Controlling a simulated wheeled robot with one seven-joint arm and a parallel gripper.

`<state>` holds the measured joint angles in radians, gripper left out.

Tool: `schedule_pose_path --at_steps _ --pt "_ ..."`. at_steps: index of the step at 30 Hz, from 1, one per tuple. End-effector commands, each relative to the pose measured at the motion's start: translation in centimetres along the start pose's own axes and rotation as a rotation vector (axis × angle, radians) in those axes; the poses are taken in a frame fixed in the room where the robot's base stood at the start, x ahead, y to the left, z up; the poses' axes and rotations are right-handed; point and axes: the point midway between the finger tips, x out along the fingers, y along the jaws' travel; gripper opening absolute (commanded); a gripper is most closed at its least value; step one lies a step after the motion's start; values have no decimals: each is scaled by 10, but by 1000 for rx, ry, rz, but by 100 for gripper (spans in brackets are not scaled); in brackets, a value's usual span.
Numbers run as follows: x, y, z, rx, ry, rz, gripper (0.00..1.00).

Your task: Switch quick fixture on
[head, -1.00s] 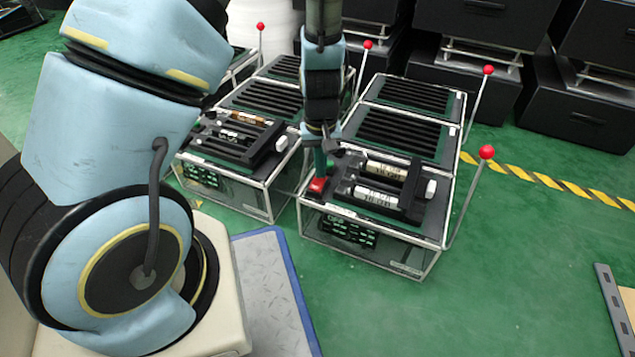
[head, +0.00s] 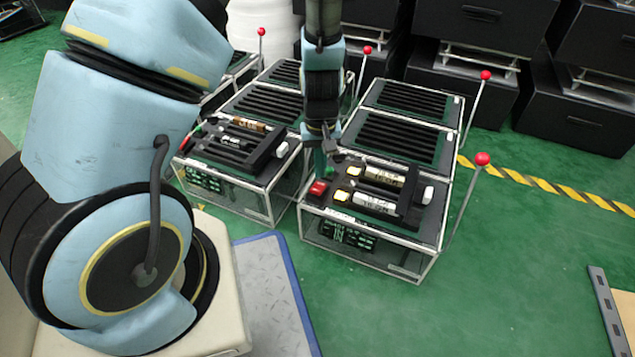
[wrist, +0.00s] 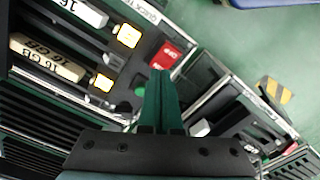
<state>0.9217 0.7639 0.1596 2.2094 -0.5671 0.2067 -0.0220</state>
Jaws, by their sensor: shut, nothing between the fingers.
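The quick fixture (head: 375,215) is the front right box in the head view, with two labelled cylinders lying in its black cradle. Its red button (head: 318,188) is at the near left corner and also shows in the wrist view (wrist: 166,56), with a small green button (wrist: 140,91) beside it. Two yellow squares (wrist: 127,35) glow near the cylinder ends. A lit display (head: 347,234) is on the front; its text is too small to read surely. My gripper (head: 320,174), with green fingers, is shut and empty, pointing down by the buttons. I cannot tell whether it touches one.
A similar fixture (head: 235,150) stands close on the left, with a narrow gap between. More slatted boxes are behind. Red-knobbed rods (head: 482,159) rise at the right side. Black cases (head: 575,105) stand at the back. Green floor on the right is mostly open.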

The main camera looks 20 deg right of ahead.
Motion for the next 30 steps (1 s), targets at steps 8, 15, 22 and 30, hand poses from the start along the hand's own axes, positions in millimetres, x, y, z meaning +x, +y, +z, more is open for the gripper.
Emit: schedule_pose_path --at_steps 8,15,22,30 --pt "-25 0 0 0 0 0 0" --pt "-42 0 0 0 0 0 0" --pt "-42 0 0 0 0 0 0" --pt "-42 0 0 0 0 0 0"
